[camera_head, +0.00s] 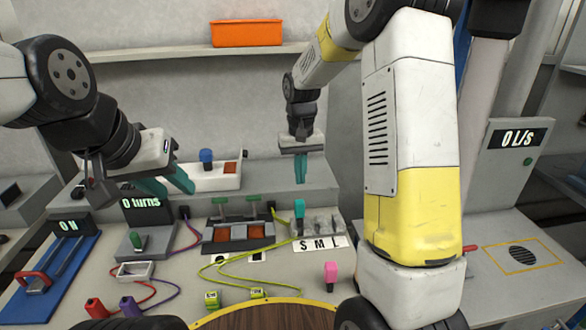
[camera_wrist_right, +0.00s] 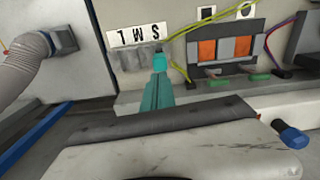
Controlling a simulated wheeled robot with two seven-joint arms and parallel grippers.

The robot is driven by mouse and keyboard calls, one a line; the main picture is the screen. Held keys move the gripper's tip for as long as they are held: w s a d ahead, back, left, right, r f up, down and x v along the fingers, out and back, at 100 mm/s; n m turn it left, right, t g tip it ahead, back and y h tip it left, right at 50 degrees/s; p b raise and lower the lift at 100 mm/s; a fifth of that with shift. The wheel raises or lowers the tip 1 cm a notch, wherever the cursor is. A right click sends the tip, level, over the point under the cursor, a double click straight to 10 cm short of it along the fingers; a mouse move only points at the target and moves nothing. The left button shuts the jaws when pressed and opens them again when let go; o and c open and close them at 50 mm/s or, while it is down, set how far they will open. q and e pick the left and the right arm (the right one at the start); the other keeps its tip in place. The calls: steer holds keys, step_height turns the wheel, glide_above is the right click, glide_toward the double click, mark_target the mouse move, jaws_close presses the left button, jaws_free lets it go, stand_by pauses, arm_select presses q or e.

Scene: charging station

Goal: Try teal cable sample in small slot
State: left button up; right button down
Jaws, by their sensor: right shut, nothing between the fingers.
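The teal cable sample (camera_head: 299,208) stands upright at the left end of the grey slot block (camera_head: 322,222), behind the letter S on the S M L label (camera_head: 320,243). It also shows in the right wrist view (camera_wrist_right: 160,62) beside the S, partly behind my fingertips. I cannot tell how deep it sits in the small slot. My right gripper (camera_head: 300,180) is shut and empty, above and behind the sample in the head view; its teal fingers show in the right wrist view (camera_wrist_right: 162,80). My left gripper (camera_head: 171,189) is open and empty at the left, above the bench.
A pink sample (camera_head: 331,272) stands in front of the label. Yellow-green cables (camera_head: 235,278) cross the bench beside a block with orange pads (camera_head: 238,235). A blue-knobbed device (camera_head: 206,157) stands on the back ledge. A round wooden top (camera_head: 265,317) is in front.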

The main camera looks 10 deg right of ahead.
mark_target(300, 202)
steer(key=shift+f+n, duration=0.3)
steer(key=shift+f, duration=2.85)
steer(key=shift+f, duration=0.3)
step_height(300, 202, up, 10)
steer(key=shift+r, duration=0.25)
steer(key=shift+r, duration=0.1)
steer(key=s+d+r+t+y, duration=0.1)
steer(key=s+d+r+t, duration=0.15)
steer(key=s+r, duration=0.7)
steer(key=s+r+m+t+y, duration=0.1)
steer(key=s+r+t, duration=0.1)
steer(key=s, duration=1.2)
steer(key=shift+s+t, duration=0.3)
steer(key=shift+t, duration=0.55)
